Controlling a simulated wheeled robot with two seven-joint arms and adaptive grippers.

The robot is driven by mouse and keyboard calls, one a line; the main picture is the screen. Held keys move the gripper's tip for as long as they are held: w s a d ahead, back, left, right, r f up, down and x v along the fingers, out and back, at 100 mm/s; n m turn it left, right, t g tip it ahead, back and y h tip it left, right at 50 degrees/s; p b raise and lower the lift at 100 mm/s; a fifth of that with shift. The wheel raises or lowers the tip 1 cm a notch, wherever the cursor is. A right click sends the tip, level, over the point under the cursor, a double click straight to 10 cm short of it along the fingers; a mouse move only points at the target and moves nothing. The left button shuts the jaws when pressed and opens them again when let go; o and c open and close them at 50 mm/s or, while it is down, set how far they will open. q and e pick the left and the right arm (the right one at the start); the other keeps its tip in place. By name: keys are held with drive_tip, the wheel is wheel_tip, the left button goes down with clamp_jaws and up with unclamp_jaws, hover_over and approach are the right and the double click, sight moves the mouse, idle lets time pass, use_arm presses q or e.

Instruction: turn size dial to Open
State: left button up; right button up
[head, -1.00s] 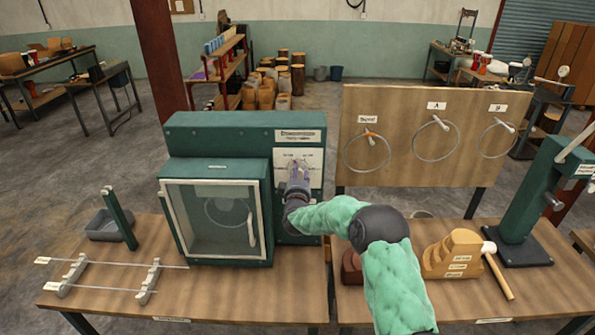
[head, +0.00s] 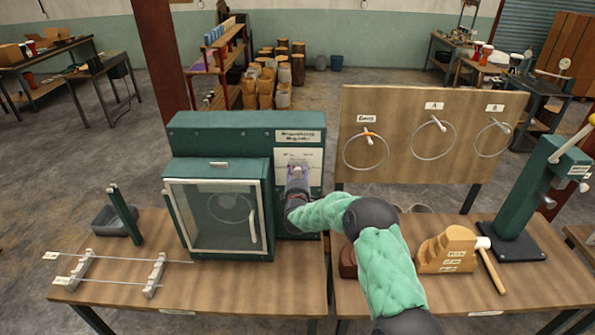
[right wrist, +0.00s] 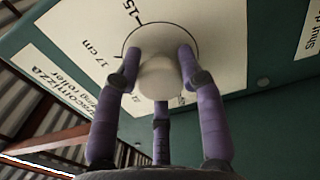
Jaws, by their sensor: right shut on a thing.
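The size dial is a pale round knob (right wrist: 160,80) in the middle of a white scale plate on the green machine (head: 220,185). My right gripper (right wrist: 159,68) is shut on the dial, with its purple fingers around the knob's sides. In the head view my right gripper (head: 298,172) reaches the machine's upper right panel, where it mostly hides the dial. The scale plate (head: 312,160) shows "17 cm" and "15" in the right wrist view. I see no "Open" mark and cannot tell the dial's setting. My left gripper is not in view.
A board with wire rings (head: 430,135) stands to the right. A stepped wooden block (head: 447,252) and a mallet (head: 492,265) lie on the right table. Thin rods (head: 125,262) lie front left.

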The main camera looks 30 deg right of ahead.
drive_tip(key=shift+s+f+n+p, duration=0.15)
drive_tip(key=shift+n+p, duration=0.2)
drive_tip(key=shift+n, duration=0.75)
drive_tip(key=shift+w+f+n+p, duration=0.1)
drive_tip(key=shift+n+p, duration=0.25)
drive_tip(key=shift+n, duration=0.75)
drive_tip(key=shift+d, duration=0.1)
drive_tip(key=shift+r, duration=0.1)
drive_tip(key=o, duration=1)
drive_tip(key=shift+c, duration=0.2)
drive_tip(key=shift+o, duration=0.9)
drive_tip(key=shift+s+d+r, duration=0.1)
drive_tip(key=shift+s+a, duration=0.2)
drive_tip(key=shift+a, duration=0.1)
drive_tip(key=v, duration=1.1)
drive_tip(key=shift+s, duration=0.2)
drive_tip(key=shift+a, duration=0.1)
